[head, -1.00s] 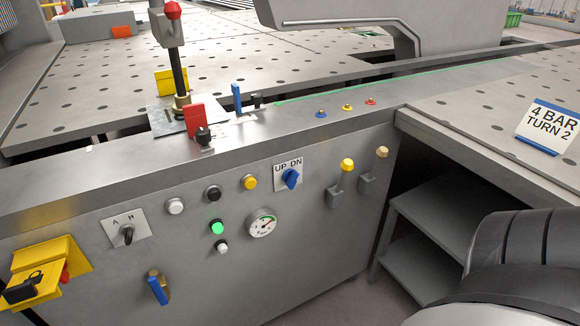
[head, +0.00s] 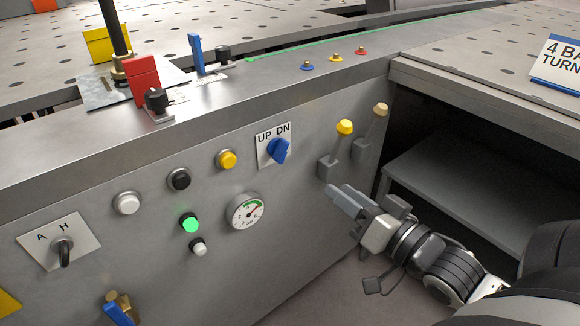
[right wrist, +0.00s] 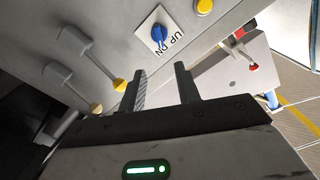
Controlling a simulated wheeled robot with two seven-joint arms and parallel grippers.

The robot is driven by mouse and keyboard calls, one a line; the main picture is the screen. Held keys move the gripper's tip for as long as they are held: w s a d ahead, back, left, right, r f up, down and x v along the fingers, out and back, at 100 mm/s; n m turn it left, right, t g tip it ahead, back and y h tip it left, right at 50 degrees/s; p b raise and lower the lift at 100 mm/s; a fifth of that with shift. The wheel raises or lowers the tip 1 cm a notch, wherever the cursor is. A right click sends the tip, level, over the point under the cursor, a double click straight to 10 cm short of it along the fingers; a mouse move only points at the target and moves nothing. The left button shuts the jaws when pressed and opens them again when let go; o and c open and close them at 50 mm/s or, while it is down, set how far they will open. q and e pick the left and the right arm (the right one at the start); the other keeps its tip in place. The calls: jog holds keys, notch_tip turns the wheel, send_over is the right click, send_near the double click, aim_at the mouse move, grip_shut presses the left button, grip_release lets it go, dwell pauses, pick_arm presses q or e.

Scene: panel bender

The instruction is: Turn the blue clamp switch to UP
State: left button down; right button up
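The blue clamp switch (head: 278,150) is a rotary knob on a white plate (head: 264,155) marked UP on the left and DN on the right. It sits on the front panel, and its pointer appears turned toward DN. It also shows in the right wrist view (right wrist: 158,34), top centre, with the label upside down. My right gripper (head: 338,193) is below and to the right of the switch, apart from it, in front of the panel. In the right wrist view its two fingers (right wrist: 162,80) are apart with nothing between them. My left gripper is out of view.
Two levers, yellow (head: 344,128) and beige (head: 380,110), stand right of the switch, close above my right gripper. A yellow button (head: 227,159) and a pressure gauge (head: 245,211) are to its left. An open shelf (head: 460,190) lies to the right.

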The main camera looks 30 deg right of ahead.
aim_at(287, 151)
jog(key=w, duration=1)
jog(key=w+a, duration=0.1)
jog(key=w, duration=0.4)
jog(key=shift+w+r+b, duration=0.1)
jog(key=shift+w+b, duration=0.2)
grip_shut()
